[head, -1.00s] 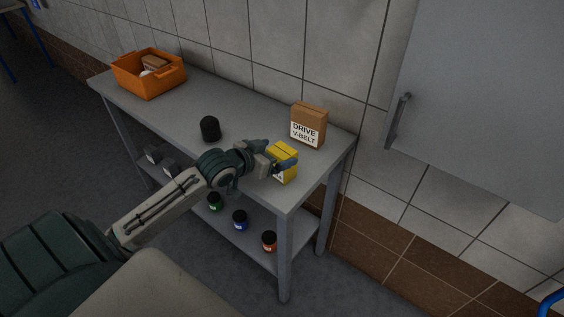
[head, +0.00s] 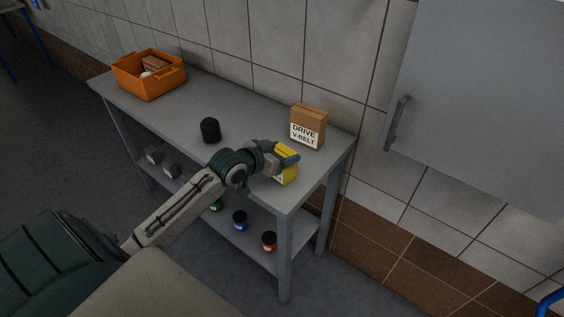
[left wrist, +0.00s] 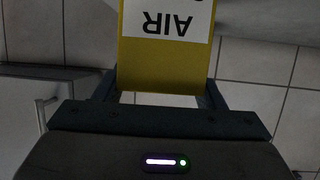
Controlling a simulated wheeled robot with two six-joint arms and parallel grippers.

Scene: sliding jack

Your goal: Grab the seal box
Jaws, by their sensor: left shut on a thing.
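A yellow box (head: 287,178) with a white label is at the right end of the grey table. My left gripper (head: 281,158) is shut on it from above and covers part of it. In the left wrist view the yellow box (left wrist: 165,65) sits between the two fingers of my left gripper (left wrist: 160,92). Its label shows the word "AIR" upside down; the rest of the label is cut off. I cannot tell whether the box touches the tabletop. My right gripper is not in view.
A brown "DRIVE V-BELT" box (head: 308,126) stands close behind the yellow box. A black cylinder (head: 210,130) stands mid-table. An orange crate (head: 150,82) holding items is at the far left. Jars sit on the lower shelf (head: 255,249). A grey wall cabinet (head: 480,110) hangs at right.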

